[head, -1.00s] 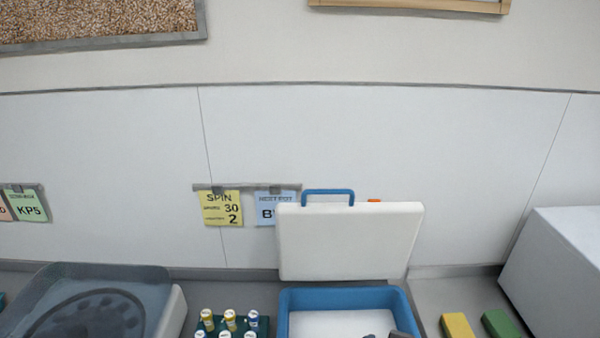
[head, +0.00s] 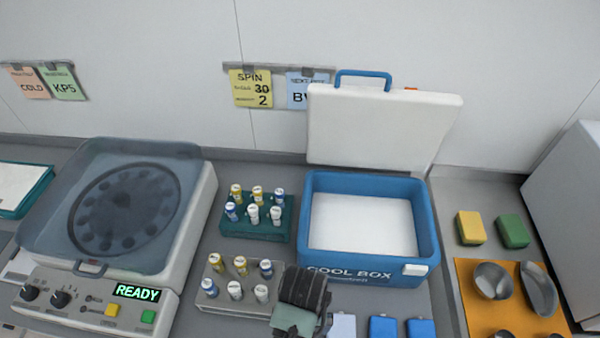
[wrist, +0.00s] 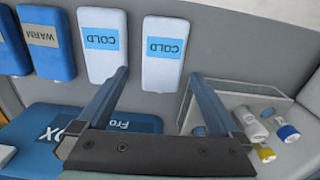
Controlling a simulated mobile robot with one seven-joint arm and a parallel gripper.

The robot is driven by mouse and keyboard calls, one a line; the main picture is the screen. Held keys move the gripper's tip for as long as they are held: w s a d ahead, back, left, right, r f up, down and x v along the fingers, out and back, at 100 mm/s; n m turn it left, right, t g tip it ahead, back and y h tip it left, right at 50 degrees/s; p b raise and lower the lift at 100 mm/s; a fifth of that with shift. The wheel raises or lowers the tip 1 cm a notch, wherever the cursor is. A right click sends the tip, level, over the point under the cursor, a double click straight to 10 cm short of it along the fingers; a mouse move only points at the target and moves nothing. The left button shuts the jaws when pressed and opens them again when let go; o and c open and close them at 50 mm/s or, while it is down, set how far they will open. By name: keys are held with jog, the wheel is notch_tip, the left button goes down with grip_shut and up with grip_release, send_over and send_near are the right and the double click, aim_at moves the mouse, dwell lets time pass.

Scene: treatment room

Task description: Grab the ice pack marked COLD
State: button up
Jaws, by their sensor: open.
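Two white ice packs with blue COLD labels lie side by side in the wrist view: one at the left (wrist: 104,62) and one at the right (wrist: 163,68). Their lettering is upside down there. In the head view one white pack (head: 342,325) shows at the bottom edge; the other is not visible, and my gripper is in front of that area. My gripper (wrist: 158,75) is open and empty. In the head view my gripper (head: 303,290) shows as a dark shape.
Blue packs, one labelled WARM (wrist: 45,40), lie beside the white ones. The open cool box (head: 428,225) stands behind. Vial racks (head: 228,225) (head: 208,298) and a centrifuge (head: 195,215) are left. An orange mat (head: 475,310) with metal dishes is right.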

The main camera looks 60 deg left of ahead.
jog(key=shift+s+f+p, duration=0.2)
jog(key=shift+f+p, duration=0.1)
jog(key=shift+f, duration=1)
jog(key=shift+s+f+p, duration=0.15)
jog(key=shift+f+p, duration=0.1)
jog(key=shift+f, duration=1)
jog(key=c, duration=1.4)
jog(key=shift+r, duration=0.1)
